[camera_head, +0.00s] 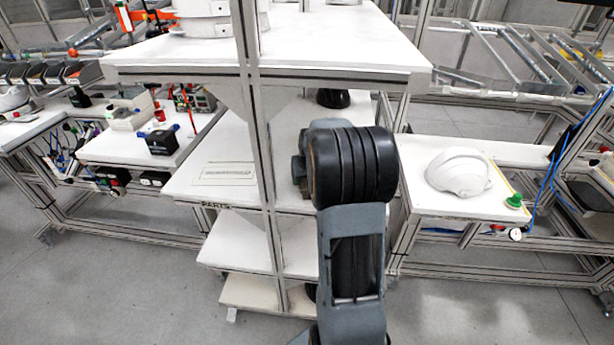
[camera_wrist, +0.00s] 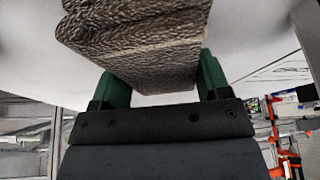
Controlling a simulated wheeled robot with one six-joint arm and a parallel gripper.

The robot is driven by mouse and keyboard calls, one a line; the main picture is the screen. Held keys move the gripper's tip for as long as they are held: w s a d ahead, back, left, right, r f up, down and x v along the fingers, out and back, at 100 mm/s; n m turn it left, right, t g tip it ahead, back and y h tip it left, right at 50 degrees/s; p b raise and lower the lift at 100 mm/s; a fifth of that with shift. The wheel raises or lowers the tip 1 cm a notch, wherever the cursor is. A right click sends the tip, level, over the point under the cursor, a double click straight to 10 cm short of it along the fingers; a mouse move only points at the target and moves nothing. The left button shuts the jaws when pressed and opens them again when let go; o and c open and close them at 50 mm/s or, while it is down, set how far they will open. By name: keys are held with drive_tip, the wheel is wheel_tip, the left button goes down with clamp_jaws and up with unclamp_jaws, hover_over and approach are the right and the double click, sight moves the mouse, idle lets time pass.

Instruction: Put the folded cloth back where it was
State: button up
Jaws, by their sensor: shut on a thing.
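The folded cloth (camera_wrist: 150,45) is a thick, brown-grey, ribbed bundle of stacked layers in the wrist view. My gripper (camera_wrist: 162,72) has its two green fingers on either side of the cloth and is shut on it. The cloth's far end runs out of the top of the picture. In the head view my arm hides the gripper and the cloth. The middle shelf (camera_head: 190,187), labelled at its front edge, has a bare, thinly outlined rectangle on its left part.
A white upper shelf board (camera_head: 340,62) and an upright post (camera_head: 256,120) frame the middle shelf. A dark round object (camera_head: 333,98) stands at its back. A white helmet shell (camera_head: 458,173) sits on the right table (camera_head: 420,200). A black box (camera_head: 160,140) is on the left bench.

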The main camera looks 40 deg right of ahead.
drive_tip(key=shift+f, duration=0.2)
drive_tip(key=o, duration=0.8)
drive_tip(key=shift+r, duration=0.1)
drive_tip(key=shift+r, duration=0.2)
drive_tip(key=shift+b+v, duration=0.5)
drive_tip(key=shift+v, duration=3.2)
